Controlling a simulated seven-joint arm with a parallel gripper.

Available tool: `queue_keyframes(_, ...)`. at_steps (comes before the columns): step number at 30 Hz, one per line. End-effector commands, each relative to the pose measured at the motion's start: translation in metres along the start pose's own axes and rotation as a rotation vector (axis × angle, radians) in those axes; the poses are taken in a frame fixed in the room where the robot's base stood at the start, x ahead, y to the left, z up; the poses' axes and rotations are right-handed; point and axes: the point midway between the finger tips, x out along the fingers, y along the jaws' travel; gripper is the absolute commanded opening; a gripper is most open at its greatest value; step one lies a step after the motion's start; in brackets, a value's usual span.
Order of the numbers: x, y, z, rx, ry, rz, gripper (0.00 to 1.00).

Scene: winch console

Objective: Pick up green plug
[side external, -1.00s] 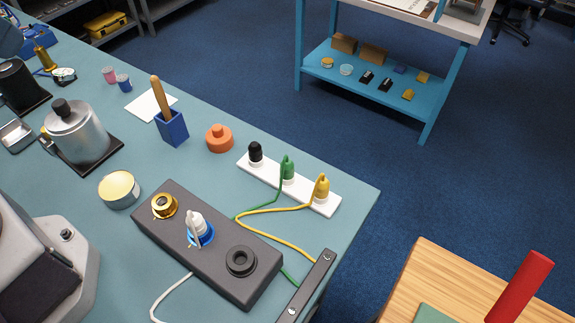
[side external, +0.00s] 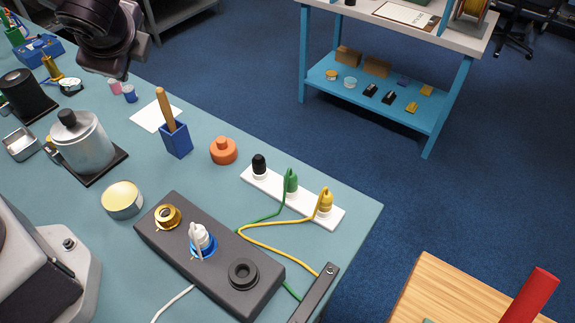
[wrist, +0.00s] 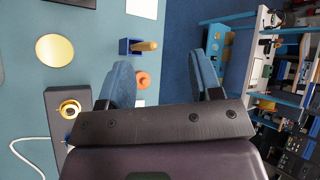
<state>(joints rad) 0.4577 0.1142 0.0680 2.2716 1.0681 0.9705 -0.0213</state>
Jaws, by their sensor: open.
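The green plug (side external: 291,182) stands upright in a white strip (side external: 330,216) near the table's right edge in the side external view, between a black plug (side external: 259,166) and a yellow plug (side external: 326,202). A green cord runs from it toward the dark console. My gripper (wrist: 158,60) is open and empty in the wrist view, its two blue-grey fingers apart. The green plug cannot be seen there. Part of my dark arm shows at the upper left of the side external view, well away from the plug.
The dark console (side external: 190,262) holds a brass socket (side external: 167,216), a white-and-blue plug (side external: 202,241) and a black socket (side external: 243,274). An orange knob (side external: 223,151), a blue holder (side external: 176,141) with a wooden handle and a round tin (side external: 122,199) stand nearby.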

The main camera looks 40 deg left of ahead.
Motion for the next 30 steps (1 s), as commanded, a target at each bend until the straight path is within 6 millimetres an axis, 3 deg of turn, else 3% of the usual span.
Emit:
queue_keyframes(1, 0.006, 0.001, -0.024, 0.134, -0.014, -0.069, 0.59)
queue_keyframes(5, 0.015, 0.004, -0.085, 0.459, -0.026, -0.28, 0.59)
queue_keyframes(8, 0.018, 0.02, -0.138, 0.711, -0.013, -0.451, 0.59)
queue_keyframes(12, 0.019, 0.062, -0.21, 1.049, 0.034, -0.695, 0.59)
queue_keyframes(15, 0.019, 0.098, -0.249, 1.243, 0.079, -0.839, 0.59)
queue_keyframes(18, 0.019, 0.127, -0.272, 1.372, 0.116, -0.939, 0.59)
queue_keyframes(22, 0.019, 0.147, -0.286, 1.456, 0.145, -1.005, 0.59)
queue_keyframes(30, 0.033, 0.14, -0.304, 1.473, 0.151, -1.019, 0.59)
